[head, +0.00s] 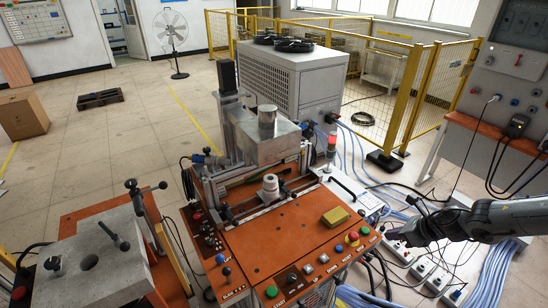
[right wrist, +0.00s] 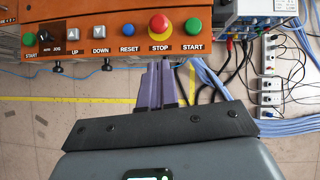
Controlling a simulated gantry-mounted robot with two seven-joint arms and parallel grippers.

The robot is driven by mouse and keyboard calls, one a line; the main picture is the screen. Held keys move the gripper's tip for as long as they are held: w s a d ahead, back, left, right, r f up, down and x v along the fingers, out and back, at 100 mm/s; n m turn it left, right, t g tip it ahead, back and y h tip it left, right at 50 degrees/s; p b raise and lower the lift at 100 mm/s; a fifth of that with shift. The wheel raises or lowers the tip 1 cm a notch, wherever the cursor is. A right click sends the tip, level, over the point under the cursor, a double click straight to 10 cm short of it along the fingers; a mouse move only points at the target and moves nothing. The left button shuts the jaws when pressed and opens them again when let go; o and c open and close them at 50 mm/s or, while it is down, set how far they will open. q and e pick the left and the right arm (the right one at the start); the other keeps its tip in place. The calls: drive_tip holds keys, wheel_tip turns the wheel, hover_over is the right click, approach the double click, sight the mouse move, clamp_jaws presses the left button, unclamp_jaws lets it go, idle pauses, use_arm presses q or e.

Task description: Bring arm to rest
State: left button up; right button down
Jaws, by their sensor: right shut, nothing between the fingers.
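My right arm comes in from the right edge of the head view, and its dark gripper (head: 398,238) is to the right of the orange machine's front panel (head: 262,250). In the right wrist view, the two purple-grey fingers (right wrist: 157,85) lie together, shut and empty. Their tips are just below the red STOP button (right wrist: 158,25) in the picture. I cannot tell whether they touch the panel edge. My left gripper is not in view.
The panel has a blue RESET button (right wrist: 129,27) and a green START button (right wrist: 193,27). Power strips (right wrist: 269,70) and cables lie on the floor to the right. A second orange bench (head: 90,250) stands at the left. The tiled floor (head: 130,140) behind it is mostly open.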

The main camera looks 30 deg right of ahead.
drive_tip(key=s+a+f+m+y, duration=0.1)
drive_tip(key=s+a+f+y, duration=0.15)
drive_tip(key=a+f, duration=0.6)
drive_tip(key=s+a+f+m+y, duration=0.25)
drive_tip(key=a+f, duration=0.35)
drive_tip(key=a, duration=0.6)
drive_tip(key=w+a+r+m+t, duration=0.2)
drive_tip(key=a+m+t, duration=0.2)
drive_tip(key=a+m, duration=1.2)
drive_tip(key=s+a+r+m+g+h, duration=0.1)
drive_tip(key=s+r+m+g+h, duration=0.2)
drive_tip(key=s+m+g+h, duration=0.85)
wheel_tip(320, 180, up, 24)
drive_tip(key=w+m+t+y+p, duration=0.2)
drive_tip(key=m+t+y+p, duration=0.1)
drive_tip(key=p, duration=2.1)
drive_tip(key=m+y, duration=0.1)
drive_tip(key=y, duration=0.1)
drive_tip(key=shift+w+a+m+t+y, duration=0.15)
drive_tip(key=shift+w+m+t+y, duration=0.1)
drive_tip(key=shift+m+t+y, duration=0.1)
